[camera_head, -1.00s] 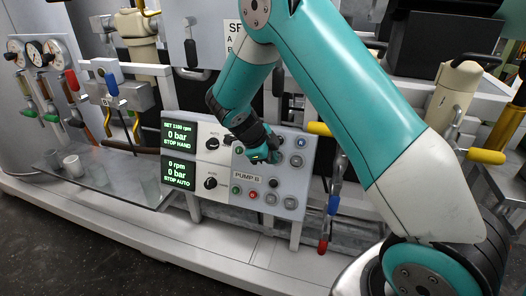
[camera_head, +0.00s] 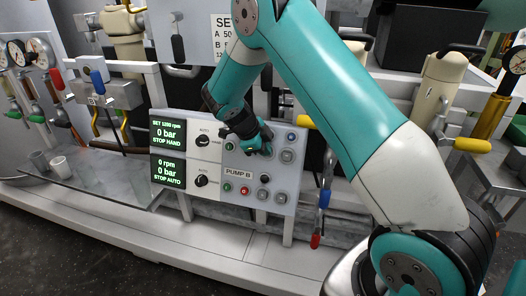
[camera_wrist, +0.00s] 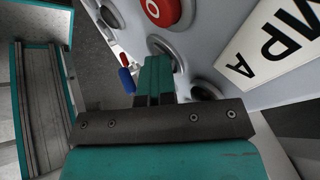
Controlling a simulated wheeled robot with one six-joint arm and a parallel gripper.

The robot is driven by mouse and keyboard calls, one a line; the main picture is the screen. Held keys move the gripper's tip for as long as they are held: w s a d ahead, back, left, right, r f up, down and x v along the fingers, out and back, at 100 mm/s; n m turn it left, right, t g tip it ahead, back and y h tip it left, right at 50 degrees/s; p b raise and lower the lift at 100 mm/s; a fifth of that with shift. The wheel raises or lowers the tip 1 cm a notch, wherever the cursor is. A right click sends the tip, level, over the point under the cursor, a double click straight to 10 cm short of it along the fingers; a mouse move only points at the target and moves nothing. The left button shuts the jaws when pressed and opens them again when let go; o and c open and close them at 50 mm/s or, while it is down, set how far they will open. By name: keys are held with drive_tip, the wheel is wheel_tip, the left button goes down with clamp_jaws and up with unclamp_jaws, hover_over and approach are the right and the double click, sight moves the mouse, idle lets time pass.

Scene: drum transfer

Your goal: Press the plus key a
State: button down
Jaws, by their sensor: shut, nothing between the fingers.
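A grey control panel (camera_head: 207,196) faces me in the head view. My gripper (camera_head: 264,149) is shut and empty at its upper pump section. In the wrist view the teal fingers (camera_wrist: 156,75) end at a round, grey-rimmed key (camera_wrist: 160,44) and cover most of its face. Whether they touch it I cannot tell. A red key marked O (camera_wrist: 165,9) and a dark round key (camera_wrist: 206,91) are close by, with the PUMP A label (camera_wrist: 270,45) to the right. No plus sign is readable. The upper display (camera_head: 170,131) reads 0 bar, STOP HAND.
The lower section has the PUMP B label (camera_head: 238,173), a green key (camera_head: 227,187) and a red key (camera_head: 244,190). Selector knobs (camera_head: 201,180) stand left of the keys. A valve with a blue and red handle (camera_head: 322,200) hangs right of the panel.

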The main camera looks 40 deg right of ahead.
drive_tip(key=shift+d, duration=0.2)
drive_tip(key=shift+s+a+r, duration=0.1)
drive_tip(key=shift+a, duration=0.2)
drive_tip(key=s+a+f+v, duration=0.1)
drive_tip(key=s+v, duration=0.1)
drive_tip(key=v, duration=1)
drive_tip(key=shift+a+r, duration=0.25)
drive_tip(key=shift+a, duration=0.2)
drive_tip(key=shift+s, duration=0.15)
